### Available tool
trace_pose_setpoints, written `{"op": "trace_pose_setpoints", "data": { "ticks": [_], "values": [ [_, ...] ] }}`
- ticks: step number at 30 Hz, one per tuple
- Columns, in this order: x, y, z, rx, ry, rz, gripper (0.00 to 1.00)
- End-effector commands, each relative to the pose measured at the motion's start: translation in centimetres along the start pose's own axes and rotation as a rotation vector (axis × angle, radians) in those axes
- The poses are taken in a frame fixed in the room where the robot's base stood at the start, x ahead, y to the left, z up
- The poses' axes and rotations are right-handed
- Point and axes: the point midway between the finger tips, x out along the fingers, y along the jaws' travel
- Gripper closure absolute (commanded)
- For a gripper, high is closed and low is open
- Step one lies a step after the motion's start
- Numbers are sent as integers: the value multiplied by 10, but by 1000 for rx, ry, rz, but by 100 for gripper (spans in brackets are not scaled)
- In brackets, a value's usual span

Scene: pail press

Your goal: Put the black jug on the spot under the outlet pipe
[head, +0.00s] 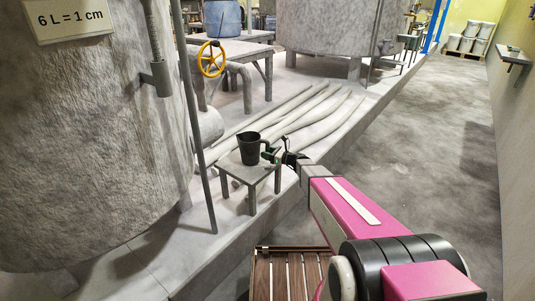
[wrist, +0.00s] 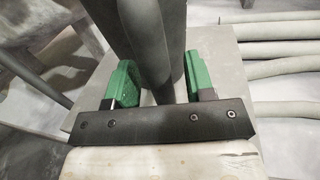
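The black jug (head: 249,148) stands upright on a small grey stool (head: 262,178) in the head view, its handle toward the right. My gripper (head: 272,155) is at the handle side of the jug. In the wrist view, the green fingers of my gripper (wrist: 158,85) are apart, with the dark jug handle (wrist: 157,60) between them. A gap shows beside the right finger; contact on the left is unclear. A grey pipe with an elbow (head: 241,71) and a yellow handwheel (head: 211,58) is behind the stool. I cannot make out a marked spot under it.
A large grey tank (head: 90,140) fills the left, with a thin upright pole (head: 196,130) before it. Several pale hoses (head: 310,110) lie on the raised platform behind the stool. A slatted wooden stand (head: 290,275) is at the front. The floor (head: 430,140) at right is clear.

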Motion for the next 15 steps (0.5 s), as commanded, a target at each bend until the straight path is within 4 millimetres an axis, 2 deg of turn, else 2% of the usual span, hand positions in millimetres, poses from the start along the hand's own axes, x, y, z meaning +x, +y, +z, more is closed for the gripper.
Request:
{"op": "trace_pose_setpoints", "data": {
  "ticks": [8,11,15],
  "values": [
    [-4,0,3,0,0,-1,51],
    [-16,1,3,0,1,-1,51],
    [-43,1,3,0,0,-2,51]
  ]
}}
